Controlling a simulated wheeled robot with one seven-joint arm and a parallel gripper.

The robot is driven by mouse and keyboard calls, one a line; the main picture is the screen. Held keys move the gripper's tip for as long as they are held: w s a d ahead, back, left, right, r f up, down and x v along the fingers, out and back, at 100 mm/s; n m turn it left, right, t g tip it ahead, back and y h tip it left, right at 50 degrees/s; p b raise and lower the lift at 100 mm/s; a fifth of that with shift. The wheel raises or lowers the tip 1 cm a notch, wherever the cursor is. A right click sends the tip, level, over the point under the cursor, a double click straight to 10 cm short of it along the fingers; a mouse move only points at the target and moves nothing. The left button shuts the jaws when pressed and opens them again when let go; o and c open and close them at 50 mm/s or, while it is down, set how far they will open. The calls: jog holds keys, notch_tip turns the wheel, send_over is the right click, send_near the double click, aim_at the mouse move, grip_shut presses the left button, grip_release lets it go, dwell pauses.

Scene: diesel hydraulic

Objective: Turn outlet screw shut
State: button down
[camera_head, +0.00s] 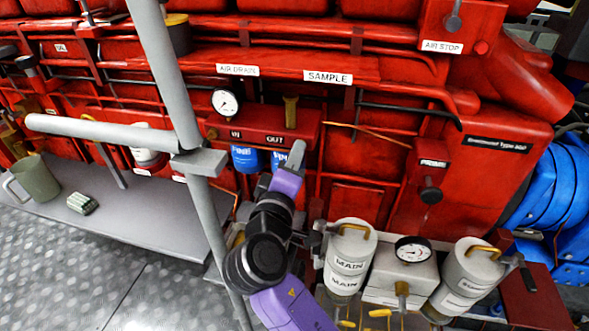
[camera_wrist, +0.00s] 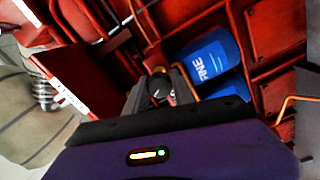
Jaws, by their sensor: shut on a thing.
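My gripper (camera_head: 297,154) reaches up to the red filter panel (camera_head: 262,138), just below its OUT label. In the wrist view the fingers of my gripper (camera_wrist: 161,84) are closed around a small dark round knob, which I take to be the outlet screw (camera_wrist: 160,86). It is partly covered by the fingers, and its turn position is hard to read. In the head view the screw is hidden behind my gripper. A blue filter (camera_head: 245,158) hangs under the panel, with a second blue filter (camera_head: 279,159) beside it, partly behind my gripper.
A round gauge (camera_head: 226,103) and a brass fitting (camera_head: 291,110) stand above the panel. A grey pole (camera_head: 165,75) crosses at the left. A mug (camera_head: 37,180) stands on the grey ledge (camera_head: 150,215).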

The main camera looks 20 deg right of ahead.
jog(key=m+b, duration=0.3)
jog(key=shift+f+m, duration=0.25)
jog(key=shift+m, duration=0.15)
jog(key=shift+r+m+b, duration=0.1)
jog(key=shift+m+b, duration=0.7)
jog(key=c, duration=1.1)
grip_release()
jog(key=shift+r, duration=0.1)
jog(key=shift+o, duration=0.2)
jog(key=shift+a, duration=0.1)
jog(key=v, duration=0.7)
jog(key=shift+s, duration=0.35)
